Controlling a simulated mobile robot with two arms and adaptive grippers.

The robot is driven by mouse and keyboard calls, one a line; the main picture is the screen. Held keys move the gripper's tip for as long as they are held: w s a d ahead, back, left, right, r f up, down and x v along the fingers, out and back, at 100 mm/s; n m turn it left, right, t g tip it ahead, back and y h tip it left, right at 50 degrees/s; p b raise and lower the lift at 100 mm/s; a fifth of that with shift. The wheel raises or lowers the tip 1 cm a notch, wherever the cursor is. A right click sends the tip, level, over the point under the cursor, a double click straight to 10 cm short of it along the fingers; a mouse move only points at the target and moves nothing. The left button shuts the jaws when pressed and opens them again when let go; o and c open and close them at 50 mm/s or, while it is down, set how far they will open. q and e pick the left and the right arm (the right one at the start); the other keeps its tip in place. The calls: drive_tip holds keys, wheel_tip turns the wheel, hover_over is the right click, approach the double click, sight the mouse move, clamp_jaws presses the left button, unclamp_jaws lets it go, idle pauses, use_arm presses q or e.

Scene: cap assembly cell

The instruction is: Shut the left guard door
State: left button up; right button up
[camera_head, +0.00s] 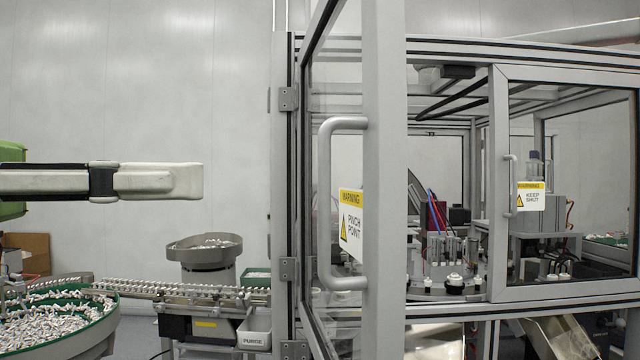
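The left guard door (386,180) stands open, swung out toward me and seen at a steep angle. It has a grey frame, clear panel and hinges on the post at its left. Its grey D-shaped handle (325,205) is beside a yellow and white pinch-point sign (351,222). My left gripper (190,181) reaches in from the left at about handle height, well left of the door and touching nothing. It shows side-on, so its finger gap is hidden. My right gripper is not in view.
The right guard door (503,130) looks shut and bears a keep-shut sign (531,196). A green-lined bowl of small white parts (95,340), a feeder track (180,291) and a grey bowl (205,253) stand low at left. Space between gripper and door looks clear.

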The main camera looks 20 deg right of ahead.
use_arm(q)
drive_tip(key=p, duration=0.4)
hover_over(325, 268)
drive_tip(key=shift+w+d, duration=0.1)
drive_tip(key=shift+w, duration=0.2)
clamp_jaws()
